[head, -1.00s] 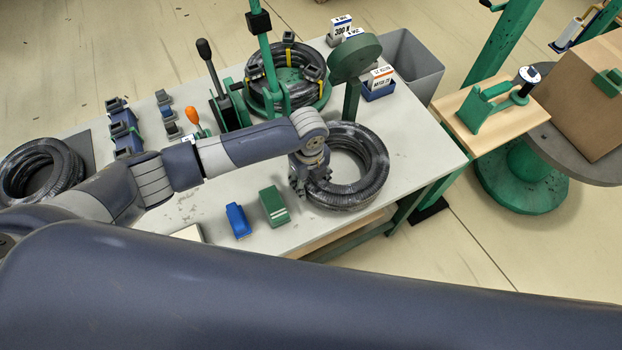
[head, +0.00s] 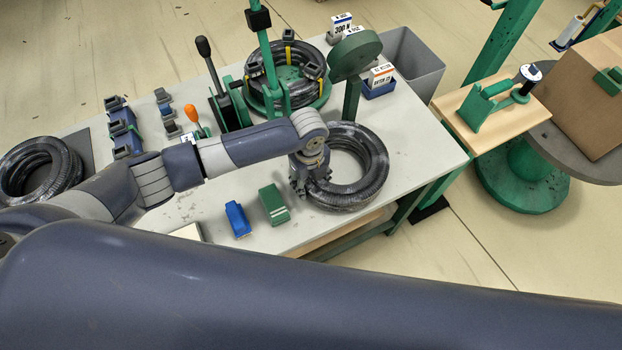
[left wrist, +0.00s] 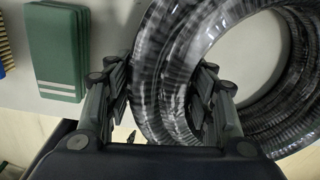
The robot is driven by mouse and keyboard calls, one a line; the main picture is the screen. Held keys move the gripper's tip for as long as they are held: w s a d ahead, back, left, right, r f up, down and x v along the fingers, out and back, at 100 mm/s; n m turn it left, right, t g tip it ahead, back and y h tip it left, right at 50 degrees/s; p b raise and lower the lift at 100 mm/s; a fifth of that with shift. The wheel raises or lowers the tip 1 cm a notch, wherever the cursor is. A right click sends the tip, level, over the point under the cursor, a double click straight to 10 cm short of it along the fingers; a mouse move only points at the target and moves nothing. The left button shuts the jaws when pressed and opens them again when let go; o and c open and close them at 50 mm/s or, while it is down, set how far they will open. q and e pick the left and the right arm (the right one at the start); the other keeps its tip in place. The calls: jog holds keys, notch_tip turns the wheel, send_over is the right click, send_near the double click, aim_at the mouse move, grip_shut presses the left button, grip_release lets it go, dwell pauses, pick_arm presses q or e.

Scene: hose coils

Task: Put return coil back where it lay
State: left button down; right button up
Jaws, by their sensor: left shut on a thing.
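A black ribbed hose coil (head: 368,185) lies at the right part of the grey table. My left gripper (head: 312,182) is at the coil's left side, pointing down. In the left wrist view my left gripper (left wrist: 165,105) has one finger on each side of the coil's tube bundle (left wrist: 170,60) and is shut on it. A second black coil (head: 62,170) lies at the table's left end, and a third with yellow ties (head: 268,72) sits on a green stand at the back. I cannot tell from labels which one is the return coil. My right gripper is not in view.
A green block (head: 273,204) and a blue brush (head: 238,220) lie left of the gripper. A green round-headed post (head: 352,62) stands behind the coil. A grey bin (head: 410,60) is beyond the table (head: 415,165). A large dark arm link of mine fills the foreground.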

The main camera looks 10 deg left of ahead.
pick_arm(q)
jog(key=shift+d+r, duration=0.1)
jog(key=c, duration=0.6)
grip_release()
jog(key=shift+s+a+f, duration=0.15)
jog(key=shift+a+f, duration=0.05)
jog(key=shift+f, duration=0.05)
jog(key=o, duration=0.6)
jog(key=shift+d+r, duration=0.1)
jog(key=shift+r, duration=0.2)
